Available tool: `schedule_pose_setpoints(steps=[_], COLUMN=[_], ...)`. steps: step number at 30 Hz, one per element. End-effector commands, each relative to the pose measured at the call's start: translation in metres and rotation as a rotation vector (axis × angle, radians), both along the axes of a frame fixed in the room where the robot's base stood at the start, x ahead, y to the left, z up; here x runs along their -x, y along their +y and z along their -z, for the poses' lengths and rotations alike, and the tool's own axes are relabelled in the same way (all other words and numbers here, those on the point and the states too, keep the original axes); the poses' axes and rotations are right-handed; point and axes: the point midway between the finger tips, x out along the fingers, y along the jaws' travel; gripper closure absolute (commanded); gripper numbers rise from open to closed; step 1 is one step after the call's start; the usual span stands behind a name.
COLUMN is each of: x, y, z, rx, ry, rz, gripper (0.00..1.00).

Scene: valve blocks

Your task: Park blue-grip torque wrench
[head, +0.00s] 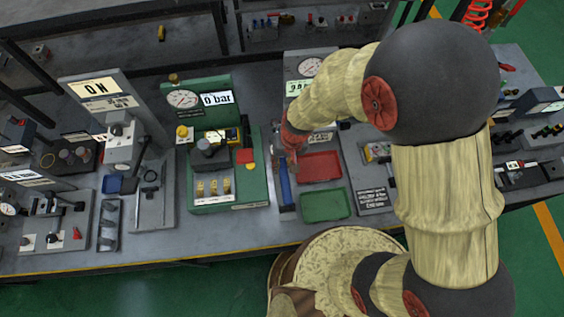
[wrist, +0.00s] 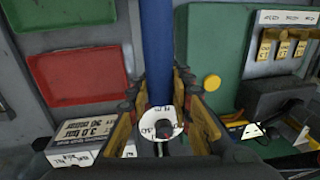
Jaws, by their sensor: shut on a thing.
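The torque wrench with its blue grip shows as a blue bar (head: 285,186) in the head view, just left of the red and green trays. In the wrist view the blue grip (wrist: 157,50) runs from the top edge down between my fingers, with a white marked ring at its lower end. My gripper (head: 291,158) is shut on the wrench; its two yellow-and-black fingers (wrist: 160,100) flank it in the wrist view. The wrench's far end is out of the wrist frame. I cannot tell whether it touches the bench or what it rests on.
A red tray (head: 320,167) and a green tray (head: 325,205) lie right of the wrench. A green valve block (head: 210,180) with a "0 bar" display stands left. A small labelled box (wrist: 90,138) sits near my fingers. The bench front strip is clear.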

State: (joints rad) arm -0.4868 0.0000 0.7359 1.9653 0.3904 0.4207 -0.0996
Motion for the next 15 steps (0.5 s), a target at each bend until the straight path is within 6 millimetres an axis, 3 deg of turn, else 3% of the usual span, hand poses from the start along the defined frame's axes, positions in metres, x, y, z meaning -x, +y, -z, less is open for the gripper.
schedule_pose_setpoints(steps=[15], x=[-0.001], y=[0.000], z=[0.039], rx=[0.000], ry=[-0.001], rz=[0.000], gripper=[1.00])
